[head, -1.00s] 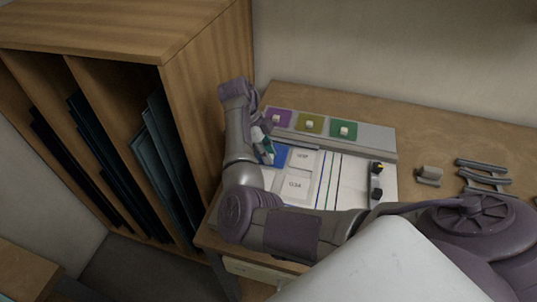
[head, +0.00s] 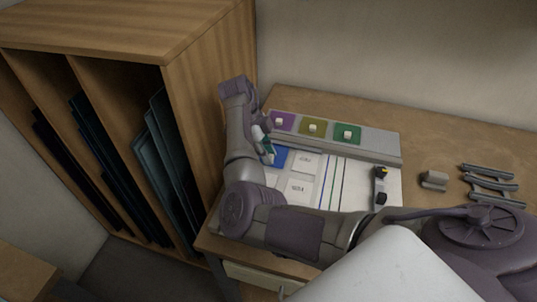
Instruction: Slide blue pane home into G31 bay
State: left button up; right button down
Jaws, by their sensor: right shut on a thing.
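The blue pane (head: 280,157) shows as a small blue patch at the upper left of the white board (head: 358,185). My right gripper (head: 268,154) points down at the pane's left edge and is shut on it; the arm and fingers hide much of the contact and the pane's left part. White labelled squares (head: 304,162) and (head: 297,189) lie right of and below the pane. Their lettering is too small to read surely, so I cannot tell which bay is G31. My left gripper is not in view.
A sloped strip with purple (head: 282,121), olive (head: 314,128) and green (head: 347,133) squares stands behind the board. A wooden cabinet (head: 207,95) stands close on the left.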

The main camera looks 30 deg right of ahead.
jog(key=shift+w+r, duration=0.1)
jog(key=shift+w, duration=0.05)
dwell(0.8)
jog(key=c, duration=1.2)
grip_release()
jog(key=shift+o, duration=1.3)
jog(key=shift+w, duration=0.1)
jog(key=shift+r+p, duration=3.4)
jog(key=shift+r, duration=0.05)
jog(key=shift+f, duration=0.1)
